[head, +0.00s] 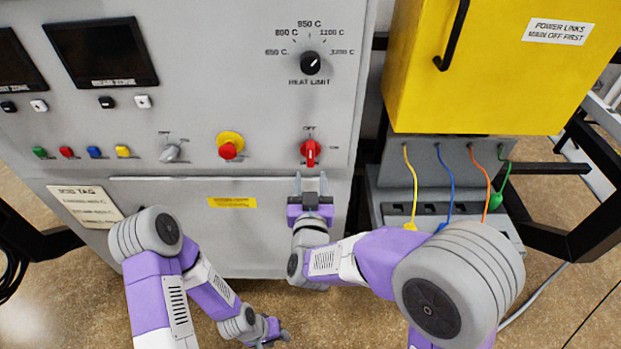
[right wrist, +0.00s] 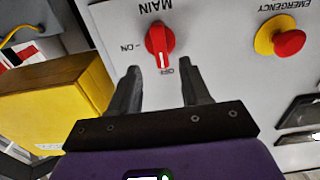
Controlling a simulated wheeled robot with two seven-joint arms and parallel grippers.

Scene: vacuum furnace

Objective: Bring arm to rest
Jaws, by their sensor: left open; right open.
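My right gripper (head: 311,184) is open and empty in front of the grey furnace panel (head: 265,100), just below the red MAIN switch (head: 310,152). In the right wrist view the open fingers (right wrist: 157,88) point at the panel, with the red switch (right wrist: 160,40) beyond and between their tips, apart from them. The switch's white mark lines up with OFF. My left gripper (head: 280,337) hangs low at the bottom of the head view, open and small in the picture, apart from the panel.
A red emergency button (head: 228,150) on a yellow collar sits left of the switch. A grey selector knob (head: 170,153) and a black heat limit dial (head: 310,63) are on the panel. A yellow box (head: 480,75) stands right, above several coloured cables (head: 450,185). Open floor lies below.

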